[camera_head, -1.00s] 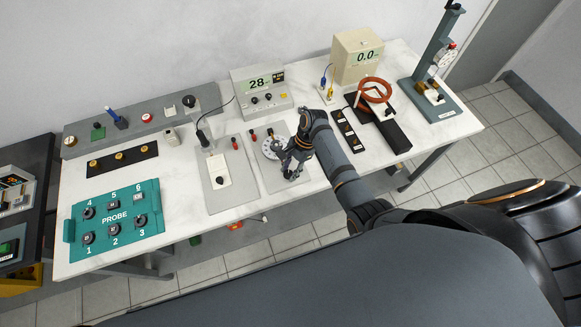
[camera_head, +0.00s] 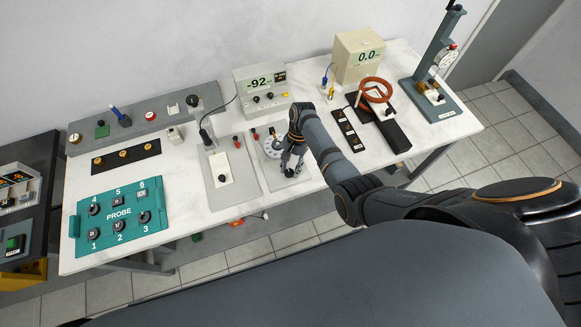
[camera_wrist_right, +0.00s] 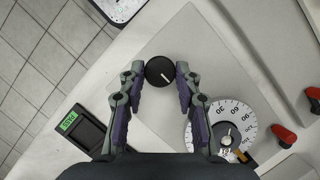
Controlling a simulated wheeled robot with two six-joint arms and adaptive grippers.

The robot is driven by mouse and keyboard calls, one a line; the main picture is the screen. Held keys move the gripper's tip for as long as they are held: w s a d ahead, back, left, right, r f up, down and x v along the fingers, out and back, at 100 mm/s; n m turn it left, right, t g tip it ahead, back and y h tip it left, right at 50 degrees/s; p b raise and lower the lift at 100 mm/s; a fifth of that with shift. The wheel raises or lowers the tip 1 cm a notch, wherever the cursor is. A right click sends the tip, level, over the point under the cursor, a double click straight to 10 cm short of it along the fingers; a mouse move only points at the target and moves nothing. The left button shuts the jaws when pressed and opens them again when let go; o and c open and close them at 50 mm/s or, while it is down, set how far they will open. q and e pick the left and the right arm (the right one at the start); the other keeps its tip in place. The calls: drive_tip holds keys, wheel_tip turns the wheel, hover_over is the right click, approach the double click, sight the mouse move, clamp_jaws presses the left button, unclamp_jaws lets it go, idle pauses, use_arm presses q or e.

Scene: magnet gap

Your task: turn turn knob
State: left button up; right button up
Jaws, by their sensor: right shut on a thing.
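A round black knob (camera_wrist_right: 158,73) with a white pointer line sits on a light grey panel (camera_wrist_right: 172,43) in the right wrist view. My right gripper (camera_wrist_right: 160,78) is shut on it, one finger at each side. In the head view my right gripper (camera_head: 290,166) reaches down over the knob (camera_head: 289,173), mostly covering it. A white dial with numbers (camera_wrist_right: 208,128) is beside the knob on the same panel. A grey meter (camera_head: 244,84) behind it reads about -92. My left gripper is not in view.
Red terminals (camera_wrist_right: 285,137) stand near the dial. A panel with a white block (camera_head: 222,168) is left of the knob's panel. A teal probe box (camera_head: 112,241) lies at the left; a red coil (camera_head: 377,82) stands right of my arm.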

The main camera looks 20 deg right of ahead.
drive_tip(key=o, duration=1.1)
drive_tip(key=shift+o, duration=0.2)
drive_tip(key=v, duration=1.2)
drive_tip(key=shift+s, duration=0.1)
